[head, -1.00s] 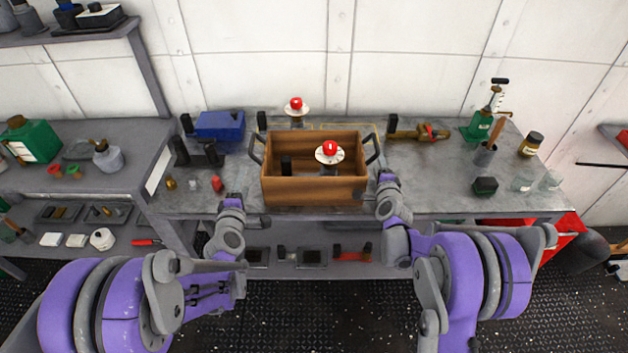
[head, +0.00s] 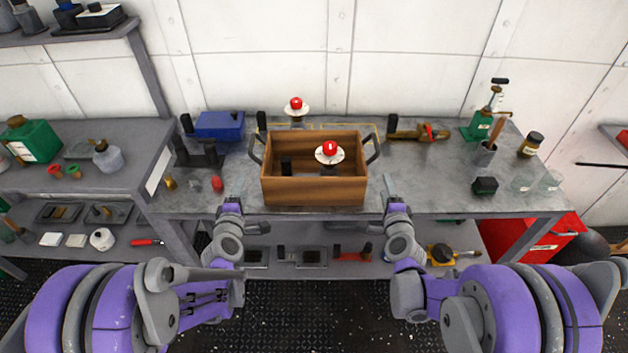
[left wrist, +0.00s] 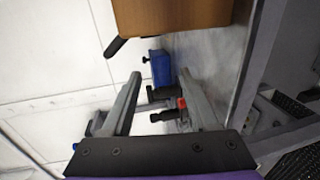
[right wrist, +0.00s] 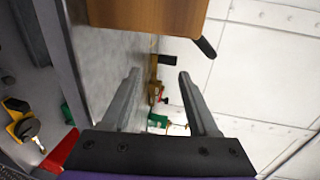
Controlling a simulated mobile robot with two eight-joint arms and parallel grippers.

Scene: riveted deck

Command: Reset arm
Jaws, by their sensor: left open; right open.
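My left gripper (head: 235,188) is at the bench's front edge, left of the wooden crate. In the left wrist view its two fingers (left wrist: 158,100) are spread with nothing between them. My right gripper (head: 391,186) is at the front edge to the right of the crate. Its fingers (right wrist: 160,98) are also apart and empty in the right wrist view. Both grippers are clear of the crate (head: 313,192), which stands on the bench with dark handles on its sides. A red ball on a white disc (head: 329,151) shows in the crate.
The grey workbench (head: 430,197) carries a blue box (head: 219,125) at the back left and a green pump device (head: 480,126) at the right. A second red-topped white disc (head: 296,107) stands behind the crate.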

